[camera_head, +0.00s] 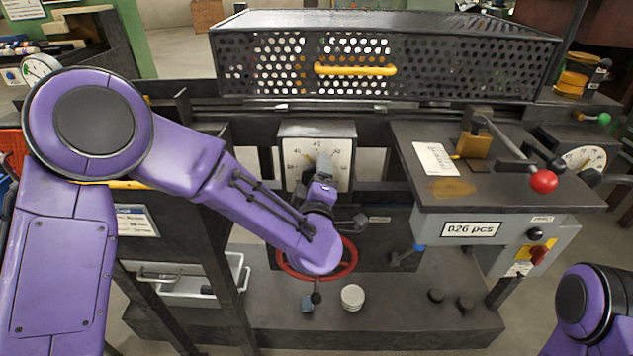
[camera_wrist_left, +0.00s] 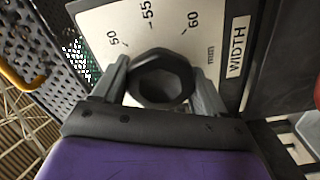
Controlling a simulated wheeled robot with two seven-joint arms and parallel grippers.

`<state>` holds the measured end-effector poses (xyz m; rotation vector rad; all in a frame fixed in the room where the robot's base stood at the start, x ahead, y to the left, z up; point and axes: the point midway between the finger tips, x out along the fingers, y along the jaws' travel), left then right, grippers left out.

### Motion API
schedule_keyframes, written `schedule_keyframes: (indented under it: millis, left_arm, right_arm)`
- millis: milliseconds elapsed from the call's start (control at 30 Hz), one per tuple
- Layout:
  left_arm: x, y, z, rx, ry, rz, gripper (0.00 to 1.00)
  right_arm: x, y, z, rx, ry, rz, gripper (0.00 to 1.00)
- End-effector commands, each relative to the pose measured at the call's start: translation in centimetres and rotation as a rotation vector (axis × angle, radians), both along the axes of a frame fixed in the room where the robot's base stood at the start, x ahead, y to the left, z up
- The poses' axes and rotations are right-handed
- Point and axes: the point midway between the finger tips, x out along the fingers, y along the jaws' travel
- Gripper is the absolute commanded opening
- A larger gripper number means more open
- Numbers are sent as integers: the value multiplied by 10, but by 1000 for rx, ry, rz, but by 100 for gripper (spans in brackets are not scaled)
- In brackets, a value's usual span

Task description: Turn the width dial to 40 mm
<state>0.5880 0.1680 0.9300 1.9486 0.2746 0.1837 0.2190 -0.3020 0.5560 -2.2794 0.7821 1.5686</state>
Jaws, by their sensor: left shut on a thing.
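The width dial (camera_head: 341,150) is a white plate with a printed scale on the front of the machine, low in the middle of the head view. In the left wrist view its plate (camera_wrist_left: 150,38) shows 50, 55, 60, "mm" and the label WIDTH (camera_wrist_left: 237,48). A black faceted knob (camera_wrist_left: 162,80) stands out from the plate. My left gripper (camera_head: 322,170) covers the dial's lower middle in the head view. Its two fingers (camera_wrist_left: 161,85) sit on either side of the knob and are shut on it. The pointer and the set value cannot be read. My right gripper is out of view.
A red handwheel (camera_head: 348,258) lies just below my left wrist. A perforated guard (camera_head: 450,65) with a yellow handle (camera_head: 355,69) spans the back. To the right are a red-knobbed lever (camera_head: 543,181) and a counter reading 026 pcs (camera_head: 471,229). A white cup (camera_head: 352,297) stands below.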

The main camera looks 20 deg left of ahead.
Motion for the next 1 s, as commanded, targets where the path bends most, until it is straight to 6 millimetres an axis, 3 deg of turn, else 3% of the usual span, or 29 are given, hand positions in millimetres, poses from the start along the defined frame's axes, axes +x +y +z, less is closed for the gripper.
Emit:
schedule_keyframes:
  millis: [333, 900, 933, 1000]
  left_arm:
    - [0, 0, -1, -138, -39, 1, 42]
    - [0, 0, 0, -162, -46, 1, 42]
    - [0, 0, 0, -162, -46, 1, 82]
    - [0, 0, 0, -162, -46, 1, 96]
  right_arm:
    - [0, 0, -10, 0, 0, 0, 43]
    - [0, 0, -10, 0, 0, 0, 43]
    - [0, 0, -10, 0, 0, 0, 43]
    - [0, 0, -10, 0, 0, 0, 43]
